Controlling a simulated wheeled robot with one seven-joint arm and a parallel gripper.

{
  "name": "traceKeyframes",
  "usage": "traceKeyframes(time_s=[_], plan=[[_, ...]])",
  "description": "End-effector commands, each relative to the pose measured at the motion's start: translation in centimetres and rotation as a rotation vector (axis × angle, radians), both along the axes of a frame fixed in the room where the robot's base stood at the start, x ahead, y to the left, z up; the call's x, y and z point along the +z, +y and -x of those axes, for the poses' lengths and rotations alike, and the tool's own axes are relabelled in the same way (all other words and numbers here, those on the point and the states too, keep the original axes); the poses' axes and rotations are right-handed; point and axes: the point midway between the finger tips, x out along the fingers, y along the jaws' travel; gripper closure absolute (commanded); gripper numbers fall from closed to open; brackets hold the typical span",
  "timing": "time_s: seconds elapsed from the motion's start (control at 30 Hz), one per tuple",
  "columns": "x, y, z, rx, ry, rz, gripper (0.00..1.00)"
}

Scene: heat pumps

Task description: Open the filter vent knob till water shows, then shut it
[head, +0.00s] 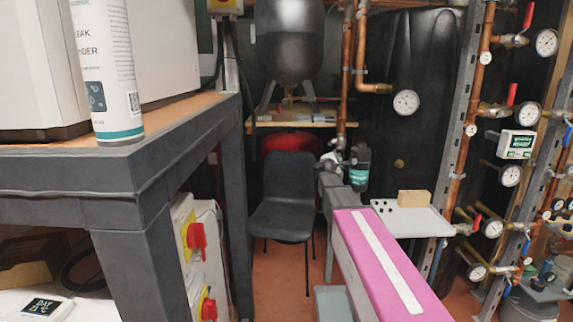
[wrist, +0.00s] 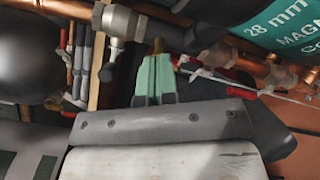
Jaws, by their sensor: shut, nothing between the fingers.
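The filter (head: 360,168) is a dark canister with a teal label, beside the copper pipe in the middle of the head view. Its teal label also shows large at the top right of the wrist view (wrist: 285,28), with "28 mm" printed on it. My gripper (wrist: 156,62) has pale green fingers, shut and empty, pointing up towards the pipework left of the filter. A small brass piece (wrist: 158,45) shows at the fingertips; I cannot tell whether it is the vent knob or whether the fingers touch it. No water is visible. In the head view the gripper is hard to make out.
A small shelf (head: 425,222) with a wooden block (head: 413,198) stands right of the filter. A black chair (head: 285,195) stands left. Gauges and red-handled valves line the right side.

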Motion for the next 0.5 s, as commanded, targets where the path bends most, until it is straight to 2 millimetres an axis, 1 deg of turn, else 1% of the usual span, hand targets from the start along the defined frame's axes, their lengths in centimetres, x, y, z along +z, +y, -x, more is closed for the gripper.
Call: traceKeyframes(time_s=[0.03, 0.5], plan=[[0.87, -0.47, -2.04, -0.005, -0.012, 0.007, 1.0], [1.37, -0.17, -2.2, -0.001, -0.013, 0.005, 1.0]])
